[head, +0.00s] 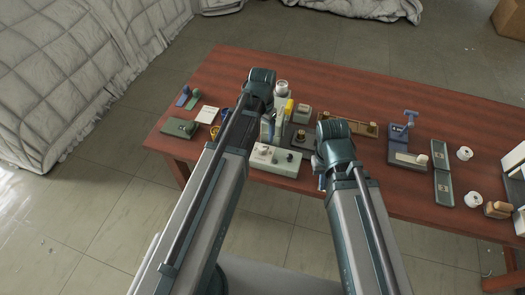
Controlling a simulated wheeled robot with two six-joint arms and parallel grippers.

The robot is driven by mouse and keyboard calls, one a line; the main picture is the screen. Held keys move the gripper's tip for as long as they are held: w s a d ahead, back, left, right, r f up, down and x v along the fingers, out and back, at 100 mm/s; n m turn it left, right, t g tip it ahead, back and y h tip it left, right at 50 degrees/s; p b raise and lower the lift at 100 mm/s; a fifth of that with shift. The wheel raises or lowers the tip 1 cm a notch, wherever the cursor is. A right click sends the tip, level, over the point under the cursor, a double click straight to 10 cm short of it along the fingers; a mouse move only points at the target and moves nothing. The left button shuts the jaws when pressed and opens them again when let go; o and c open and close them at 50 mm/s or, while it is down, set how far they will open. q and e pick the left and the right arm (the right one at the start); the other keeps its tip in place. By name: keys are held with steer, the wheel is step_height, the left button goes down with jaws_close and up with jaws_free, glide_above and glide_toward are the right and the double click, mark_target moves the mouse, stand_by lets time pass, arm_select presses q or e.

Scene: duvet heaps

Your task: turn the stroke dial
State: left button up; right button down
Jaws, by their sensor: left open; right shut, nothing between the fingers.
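I cannot tell whether either one touches anything.
A green box (179,128) lies at the left. The back left of the table is clear.

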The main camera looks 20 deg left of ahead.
mark_target(263, 147)
arm_select(q)
step_height(263, 147, down, 8)
steer(key=b, duration=0.6)
steer(key=shift+r+b, duration=0.15)
steer(key=shift+b, duration=0.2)
jaws_close()
